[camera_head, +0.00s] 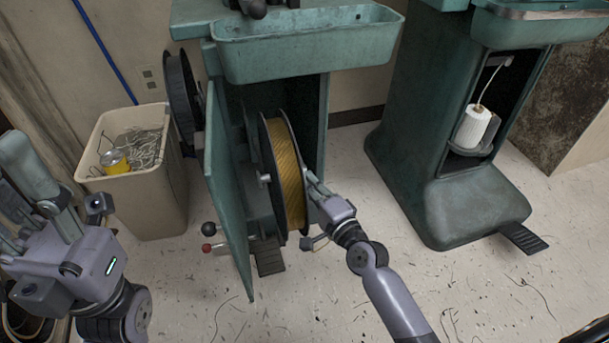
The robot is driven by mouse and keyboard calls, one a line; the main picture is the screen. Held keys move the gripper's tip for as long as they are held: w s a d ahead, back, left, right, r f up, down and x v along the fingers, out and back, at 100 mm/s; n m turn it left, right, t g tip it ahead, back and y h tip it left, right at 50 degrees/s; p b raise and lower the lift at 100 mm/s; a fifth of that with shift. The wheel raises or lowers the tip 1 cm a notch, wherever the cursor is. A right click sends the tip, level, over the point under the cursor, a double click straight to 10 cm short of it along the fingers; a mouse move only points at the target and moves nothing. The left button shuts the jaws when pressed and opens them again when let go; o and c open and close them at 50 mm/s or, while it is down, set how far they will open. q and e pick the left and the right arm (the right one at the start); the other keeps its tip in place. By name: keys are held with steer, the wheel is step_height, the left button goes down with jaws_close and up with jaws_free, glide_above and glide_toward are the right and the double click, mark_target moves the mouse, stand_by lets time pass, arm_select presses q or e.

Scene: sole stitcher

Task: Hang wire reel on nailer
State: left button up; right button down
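The wire reel (289,172) has dark flanges and gold-coloured wire and stands upright at the open front of the green nailer (325,110). A short grey pin (265,180) shows at the left side of the reel. I cannot tell whether the reel rests on a support inside. My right gripper (313,184) is at the rim of the reel's right flange and appears shut on it; its fingertips are partly hidden. My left gripper (28,178) is at the far left, open and empty, away from the reel.
The nailer's green door (228,180) stands open left of the reel. A beige bin (155,195) with scrap wire and a yellow can (115,161) stands at left. A second green machine (430,150) with a white spool (473,127) stands at right. Floor between the machines is mostly clear.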

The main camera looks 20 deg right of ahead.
steer(key=shift+s+d+r, duration=0.1)
steer(key=shift+s+r, duration=0.05)
steer(key=shift+s, duration=1.25)
steer(key=shift+s+d+r, duration=0.1)
steer(key=shift+s, duration=1.25)
